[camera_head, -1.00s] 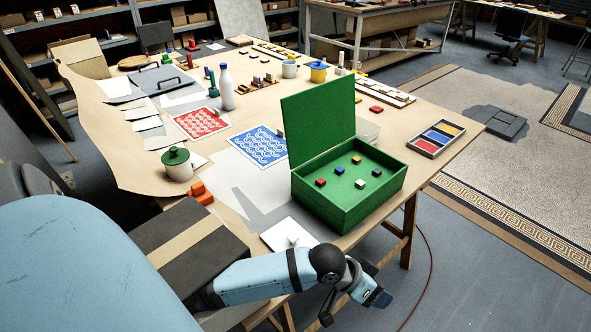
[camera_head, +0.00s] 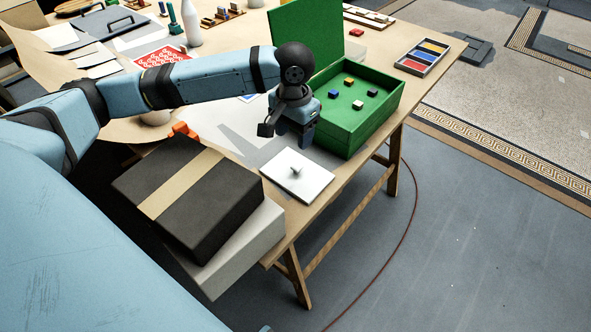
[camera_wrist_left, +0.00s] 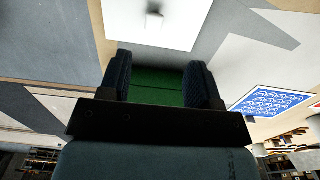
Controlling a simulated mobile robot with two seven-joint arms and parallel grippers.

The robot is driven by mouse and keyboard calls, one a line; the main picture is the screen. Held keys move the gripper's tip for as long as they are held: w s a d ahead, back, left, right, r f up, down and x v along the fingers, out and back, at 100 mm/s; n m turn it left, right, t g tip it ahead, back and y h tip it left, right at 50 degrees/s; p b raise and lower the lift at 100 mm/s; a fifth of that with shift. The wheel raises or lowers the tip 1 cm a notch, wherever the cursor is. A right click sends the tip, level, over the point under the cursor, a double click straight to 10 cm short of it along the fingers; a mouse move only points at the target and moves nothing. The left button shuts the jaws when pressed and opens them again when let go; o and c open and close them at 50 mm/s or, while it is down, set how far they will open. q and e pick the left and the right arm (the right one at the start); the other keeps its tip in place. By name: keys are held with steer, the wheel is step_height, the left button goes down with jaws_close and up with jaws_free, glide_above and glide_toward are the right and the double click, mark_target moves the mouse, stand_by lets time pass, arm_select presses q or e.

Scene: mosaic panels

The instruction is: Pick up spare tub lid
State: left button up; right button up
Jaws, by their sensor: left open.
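The spare tub lid appears to be the white square plate (camera_head: 290,181) with a small knob on top. It lies flat near the table's front edge, and it also shows at the top of the left wrist view (camera_wrist_left: 175,32). My left gripper (camera_head: 302,136) is above the table, behind the lid and apart from it, beside the green box. In the left wrist view its two dark fingers (camera_wrist_left: 163,82) are spread, with a green surface visible between them and no lid held. My right gripper is in neither view.
The open green box (camera_head: 357,138) holds several small blocks and stands right of my left gripper. A dark box with a tan band (camera_head: 215,215) lies left of the lid. A colour tray (camera_head: 433,50) is at the right table edge.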

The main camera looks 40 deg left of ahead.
arm_select(q)
glide_above(297, 166)
steer(key=f, duration=0.4)
steer(key=shift+a+f, duration=0.4)
steer(key=shift+d+f+b, duration=0.2)
steer(key=shift+f+b, duration=0.05)
steer(key=shift+f, duration=1.1)
steer(key=shift+d+f+b, duration=0.2)
steer(key=shift+f, duration=1.1)
steer(key=c, duration=1)
steer(key=shift+r, duration=0.1)
